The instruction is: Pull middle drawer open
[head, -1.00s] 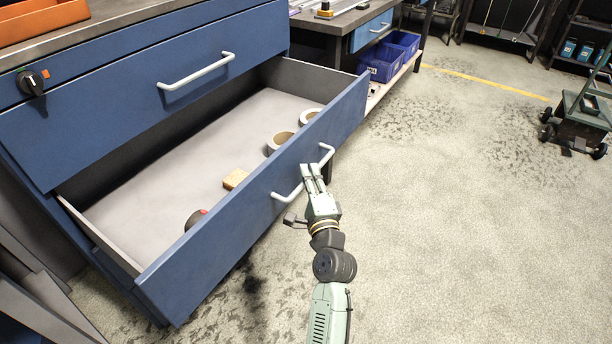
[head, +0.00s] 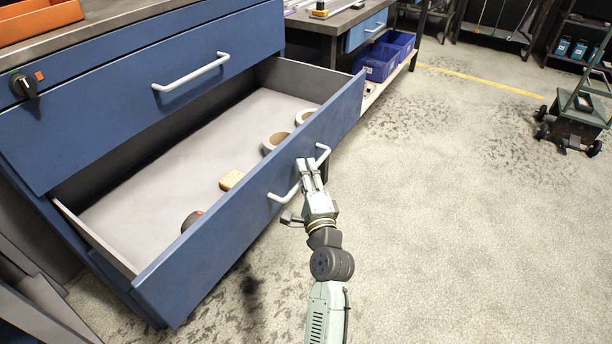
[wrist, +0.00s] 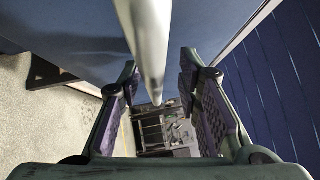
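A blue drawer (head: 232,215) in the blue cabinet stands pulled far out, its grey inside showing. In the wrist view the handle bar (wrist: 150,45) runs between my two spread fingers (wrist: 158,75). A gap shows between the bar and the right finger; contact on the left is unclear.
The drawer holds white and brown rolls (head: 275,142), a tan block (head: 231,180) and a dark round item (head: 191,221). A knob (head: 25,85) is on the cabinet. Blue bins (head: 376,62) stand behind. The floor at right is clear up to a cart (head: 577,125).

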